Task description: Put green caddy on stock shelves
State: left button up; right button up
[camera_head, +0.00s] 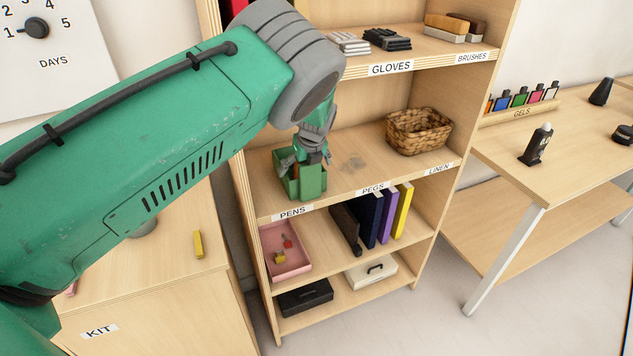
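The green caddy (314,183) stands upright on the middle shelf of the stock shelves (355,186), at the left end behind the PENS label. My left gripper (308,160) comes down from above, right over the caddy. Its fingers look spread apart at the caddy's top, one to each side. The gripper hides part of the caddy's top, and whether the fingers touch it is hard to see. My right gripper is not in view.
A wicker basket (419,131) stands on the same shelf at the right, with bare shelf between. Gloves and brushes are on the shelf above. Binders (386,216) and a pink tray (286,252) are below. A KIT table (150,265) stands at left, another table at right.

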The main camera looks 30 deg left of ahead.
aim_at(313, 177)
pick_arm(q)
jog(key=s+d+p, duration=0.1)
jog(key=d+p, duration=0.1)
jog(key=s+d+r+p, duration=0.1)
jog(key=s+d, duration=0.1)
jog(key=shift+s+d+p, duration=0.25)
jog(key=shift+s+p, duration=0.05)
jog(key=shift+p, duration=0.1)
jog(key=s+d+p, duration=0.3)
jog(key=s+d, duration=0.1)
jog(key=shift+s+d+f, duration=0.25)
jog(key=shift+f, duration=0.2)
jog(key=s+a+f+n+g+h, duration=0.1)
jog(key=s+a+f+n, duration=0.25)
jog(key=s+n, duration=0.55)
jog(key=s+a+f+n+g, duration=0.15)
jog(key=s+f+n, duration=0.3)
jog(key=s, duration=0.85)
jog(key=s+d+r+n+h, duration=0.1)
jog(key=s+d+r+n, duration=0.1)
jog(key=s+n, duration=0.4)
jog(key=s+d+r+n+h, duration=0.1)
jog(key=s+d+r+n, duration=0.1)
jog(key=s+n, duration=0.4)
jog(key=s, duration=0.5)
jog(key=shift+d+r, duration=0.2)
jog(key=shift+r, duration=0.1)
jog(key=shift+a+f, duration=0.1)
